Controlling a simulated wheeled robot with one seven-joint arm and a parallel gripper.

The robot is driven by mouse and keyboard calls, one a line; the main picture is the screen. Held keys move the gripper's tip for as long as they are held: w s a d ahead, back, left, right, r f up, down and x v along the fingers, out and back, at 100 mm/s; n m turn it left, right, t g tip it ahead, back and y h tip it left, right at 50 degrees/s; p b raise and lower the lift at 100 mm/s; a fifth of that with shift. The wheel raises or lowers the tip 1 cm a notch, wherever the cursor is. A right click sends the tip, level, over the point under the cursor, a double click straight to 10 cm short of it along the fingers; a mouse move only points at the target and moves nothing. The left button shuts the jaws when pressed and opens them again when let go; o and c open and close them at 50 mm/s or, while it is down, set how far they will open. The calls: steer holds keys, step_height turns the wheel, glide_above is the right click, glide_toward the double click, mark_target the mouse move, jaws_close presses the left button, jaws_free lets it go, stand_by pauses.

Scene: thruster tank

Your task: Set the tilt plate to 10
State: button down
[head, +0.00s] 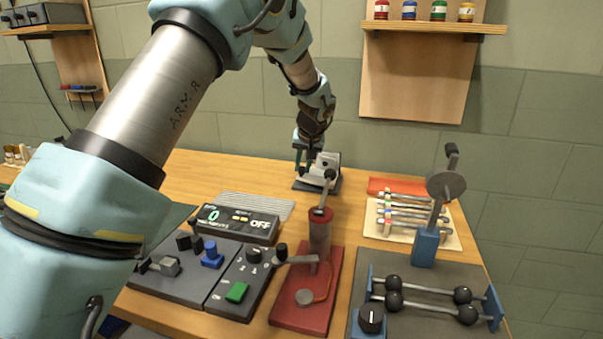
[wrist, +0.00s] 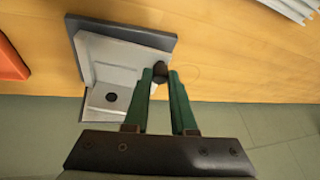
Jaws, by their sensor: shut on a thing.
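The tilt plate is a pale grey plate (head: 327,160) on a dark base (head: 317,184) at the back of the bench in the head view. In the wrist view, the pale plate (wrist: 112,55) and its dark base (wrist: 118,31) lie left of my fingers. My gripper (head: 301,157), with green fingers, reaches down at the plate's left side. In the wrist view my gripper (wrist: 161,78) is shut on a small dark knob (wrist: 160,68) at the plate's edge. I cannot read any angle scale or number on the tilt plate.
A display box (head: 233,221) reading 0 and OFF stands in front of a ribbed grey mat (head: 258,204). A red stand with a crank (head: 320,248) is nearer. A blue post with a grey disc (head: 427,243) stands right. Control panels (head: 190,281) fill the front left.

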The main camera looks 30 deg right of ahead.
steer(key=c, duration=0.7)
jaws_free()
steer(key=shift+c, duration=0.2)
steer(key=d+b+v, duration=0.1)
steer(key=b+v, duration=0.1)
steer(key=v, duration=0.8)
steer(key=shift+a+r, duration=0.4)
steer(key=shift+a, duration=0.1)
steer(key=shift+s+a, duration=0.1)
